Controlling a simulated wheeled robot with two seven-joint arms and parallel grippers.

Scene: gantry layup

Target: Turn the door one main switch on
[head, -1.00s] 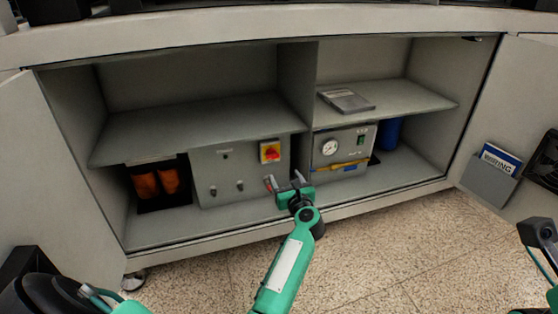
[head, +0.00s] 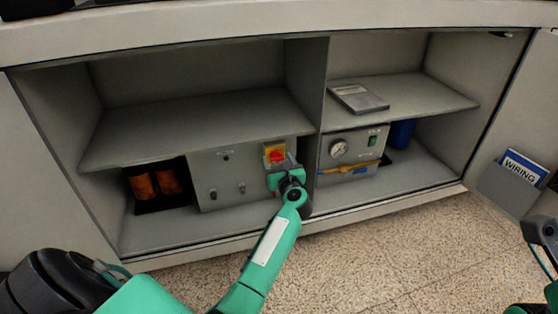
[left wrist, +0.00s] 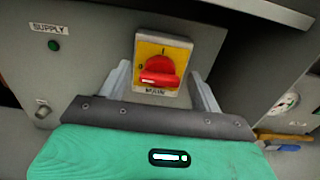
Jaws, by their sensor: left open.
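The main switch is a red rotary knob (left wrist: 158,70) on a yellow plate (left wrist: 176,48) marked MAIN, on the front of a grey box (head: 232,180) in the open cabinet. It also shows in the head view as a red knob (head: 276,155). A "0" is at the plate's left and an "I" at its top; the knob's raised grip seems to lie crosswise, towards the 0. My left gripper (head: 283,168) is open just in front of and below the switch. In the left wrist view its fingers (left wrist: 160,84) stand either side of the plate, apart from the knob.
A green SUPPLY lamp (left wrist: 55,45) is on the same box. A shelf (head: 200,125) hangs close above. Right of the divider (head: 305,90) stands a gauge unit (head: 352,150) with a yellow-handled tool. Orange items (head: 155,180) stand left. A door with a wiring booklet (head: 524,168) is open.

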